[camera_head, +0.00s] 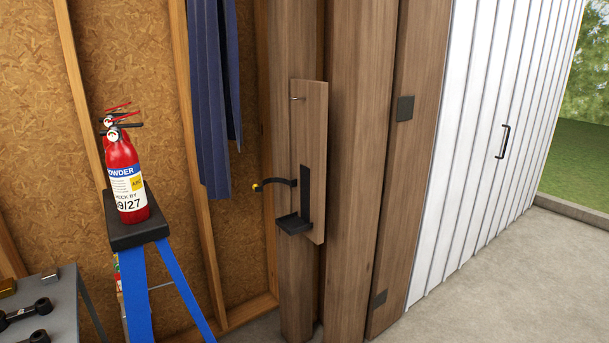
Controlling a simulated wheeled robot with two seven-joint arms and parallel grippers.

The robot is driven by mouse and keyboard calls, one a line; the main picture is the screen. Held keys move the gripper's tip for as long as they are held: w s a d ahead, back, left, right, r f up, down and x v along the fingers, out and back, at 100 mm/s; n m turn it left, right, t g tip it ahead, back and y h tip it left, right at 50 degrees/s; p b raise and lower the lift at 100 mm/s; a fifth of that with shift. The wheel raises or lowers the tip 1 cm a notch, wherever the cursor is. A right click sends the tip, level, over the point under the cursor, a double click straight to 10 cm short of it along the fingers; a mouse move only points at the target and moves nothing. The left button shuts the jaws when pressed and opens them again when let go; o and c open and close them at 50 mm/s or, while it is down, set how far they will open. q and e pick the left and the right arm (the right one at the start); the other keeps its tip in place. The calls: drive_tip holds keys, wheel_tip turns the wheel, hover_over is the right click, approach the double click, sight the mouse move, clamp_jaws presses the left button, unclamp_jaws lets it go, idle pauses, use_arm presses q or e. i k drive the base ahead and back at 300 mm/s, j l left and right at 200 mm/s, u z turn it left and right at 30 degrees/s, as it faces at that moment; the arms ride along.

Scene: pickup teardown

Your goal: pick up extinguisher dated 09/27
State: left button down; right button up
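A red fire extinguisher (121,165) stands upright on the black top (140,231) of a blue stepladder, at the left of the head view. Its white label shows "CHECK BY" and "9/27", with the left edge of the text turned out of sight. It has a black and red handle and a small round gauge at the top. A second handle and gauge (108,121) show just behind it, perhaps of another extinguisher whose body is hidden. Neither of my grippers is in view.
The stepladder's blue legs (183,285) stand before a chipboard wall. A grey table (62,310) with black tools is at lower left. Blue cloth (208,90) hangs right of the extinguisher. An empty black bracket (294,222) with a strap is on a wooden post. Concrete floor is clear at right.

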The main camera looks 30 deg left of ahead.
sight(122, 161)
drive_tip(key=u, duration=2)
drive_tip(key=l+u, duration=0.25)
drive_tip(key=l, duration=0.4)
